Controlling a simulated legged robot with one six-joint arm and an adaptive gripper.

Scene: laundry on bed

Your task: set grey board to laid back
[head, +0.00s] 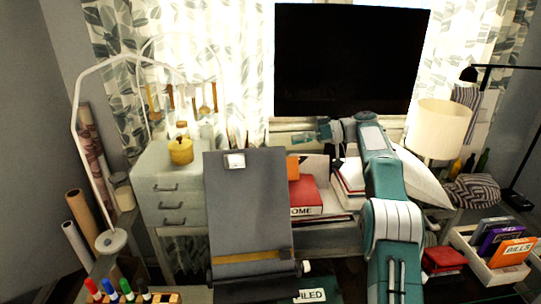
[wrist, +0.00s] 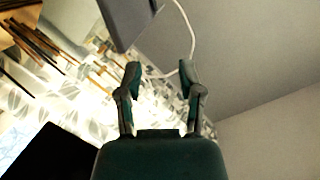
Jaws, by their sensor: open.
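The grey board (head: 247,205) stands steeply upright at the front middle in the head view. It has a pale clip at its top edge and a brown strip low on its face. My gripper (head: 303,138) is above and right of the board's top edge, apart from it. In the wrist view my gripper (wrist: 161,75) has its two fingers spread with nothing between them. A dark grey slab (wrist: 124,20), which looks like the board, shows at the top, beyond the fingers. The board's back is hidden in the head view.
A drawer cabinet (head: 172,190) with a yellow pot (head: 181,151) is behind left. Red and orange boxes (head: 305,195) are behind right of the board. Markers (head: 128,294) stand front left. A lamp (head: 439,128) and a tray of boxes (head: 462,236) are at right.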

